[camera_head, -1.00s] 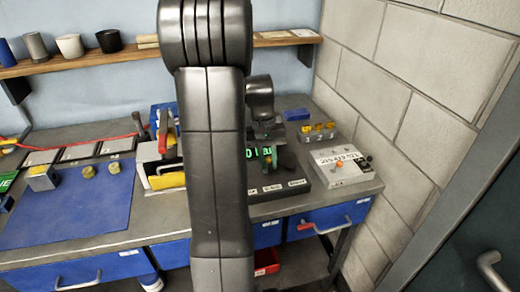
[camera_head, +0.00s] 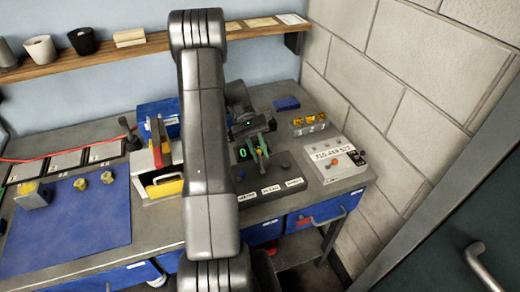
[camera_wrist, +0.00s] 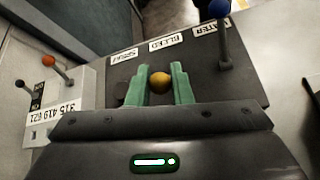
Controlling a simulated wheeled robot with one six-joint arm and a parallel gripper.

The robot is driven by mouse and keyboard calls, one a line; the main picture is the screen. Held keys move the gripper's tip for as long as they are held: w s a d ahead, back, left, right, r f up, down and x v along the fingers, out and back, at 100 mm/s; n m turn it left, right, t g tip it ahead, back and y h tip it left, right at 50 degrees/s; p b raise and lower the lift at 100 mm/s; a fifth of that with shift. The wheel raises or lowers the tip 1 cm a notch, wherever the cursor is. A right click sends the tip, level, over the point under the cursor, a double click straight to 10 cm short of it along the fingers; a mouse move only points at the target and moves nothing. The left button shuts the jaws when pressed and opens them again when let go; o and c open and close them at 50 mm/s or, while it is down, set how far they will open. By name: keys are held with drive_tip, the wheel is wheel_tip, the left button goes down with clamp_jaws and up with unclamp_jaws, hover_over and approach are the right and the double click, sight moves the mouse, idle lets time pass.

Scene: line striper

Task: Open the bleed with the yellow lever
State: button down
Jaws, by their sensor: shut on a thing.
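The yellow lever shows as a round yellow knob (camera_wrist: 160,82) in the wrist view. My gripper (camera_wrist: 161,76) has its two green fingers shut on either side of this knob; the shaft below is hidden. The BLEED label (camera_wrist: 165,43) lies just beyond the fingertips, on the dark control panel (camera_wrist: 248,82). In the head view my gripper (camera_head: 259,154) is over the panel (camera_head: 293,172), right of my arm, which covers part of the panel's left side.
A blue-knobbed lever (camera_wrist: 220,10) stands by the WATER label, close to the right finger. A dark round shape (camera_wrist: 121,88) is left of the left finger. A grey box with small levers (camera_head: 338,160) is right of the panel. A yellow-handled caddy (camera_head: 160,170) stands left of my arm.

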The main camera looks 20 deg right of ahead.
drive_tip(key=shift+w+f+g, duration=0.15)
drive_tip(key=shift+g, duration=0.25)
drive_tip(key=c, duration=1.3)
unclamp_jaws()
drive_tip(key=shift+w, duration=0.1)
drive_tip(key=v, duration=0.5)
drive_tip(key=shift+w+r, duration=0.25)
drive_tip(key=shift+r, duration=0.1)
drive_tip(key=shift+p+v, duration=0.7)
drive_tip(key=shift+v, duration=0.15)
drive_tip(key=shift+f, duration=0.2)
